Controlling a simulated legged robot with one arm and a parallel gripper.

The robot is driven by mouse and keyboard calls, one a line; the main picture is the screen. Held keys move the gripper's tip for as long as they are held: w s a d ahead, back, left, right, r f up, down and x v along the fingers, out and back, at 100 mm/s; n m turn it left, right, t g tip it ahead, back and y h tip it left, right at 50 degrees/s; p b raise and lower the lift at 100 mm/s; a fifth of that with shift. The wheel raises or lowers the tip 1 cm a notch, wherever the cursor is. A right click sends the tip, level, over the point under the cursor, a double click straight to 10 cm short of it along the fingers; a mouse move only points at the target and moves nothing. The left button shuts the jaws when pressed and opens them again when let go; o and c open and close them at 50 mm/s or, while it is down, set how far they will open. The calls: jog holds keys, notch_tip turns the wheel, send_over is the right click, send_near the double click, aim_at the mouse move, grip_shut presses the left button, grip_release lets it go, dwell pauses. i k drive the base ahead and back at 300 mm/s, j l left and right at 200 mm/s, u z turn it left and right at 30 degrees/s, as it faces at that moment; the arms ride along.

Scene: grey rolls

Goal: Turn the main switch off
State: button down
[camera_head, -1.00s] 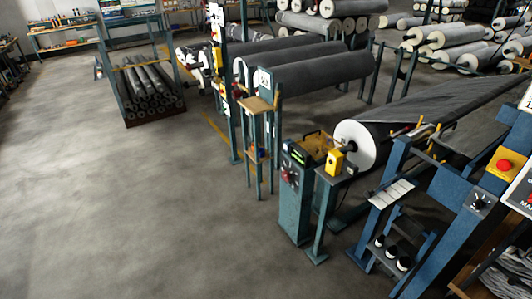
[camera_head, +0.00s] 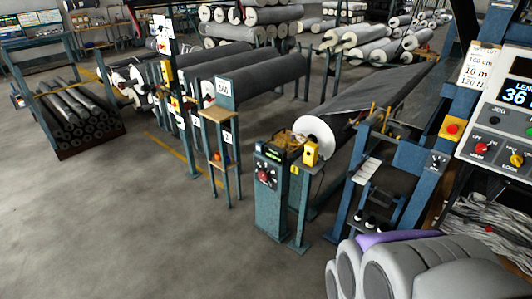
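A light grey control panel (camera_head: 496,126) stands at the right edge, partly cut off by the frame. On it is a red rotary knob (camera_head: 480,148) with small lettering that seems to read "OFF" and "MAIN". Which way the knob points is too small to tell. A large grey, rounded part of my own body with a purple strip fills the bottom right, below the panel and apart from it. I cannot make out gripper fingers in this view.
A yellow box with a red button (camera_head: 452,128) and a black dial (camera_head: 437,161) sit on blue posts left of the panel. A blue pedestal (camera_head: 270,205) carries another red knob. Large grey rolls (camera_head: 318,132) lie behind.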

aim_at(481, 147)
jog(key=z, duration=1.75)
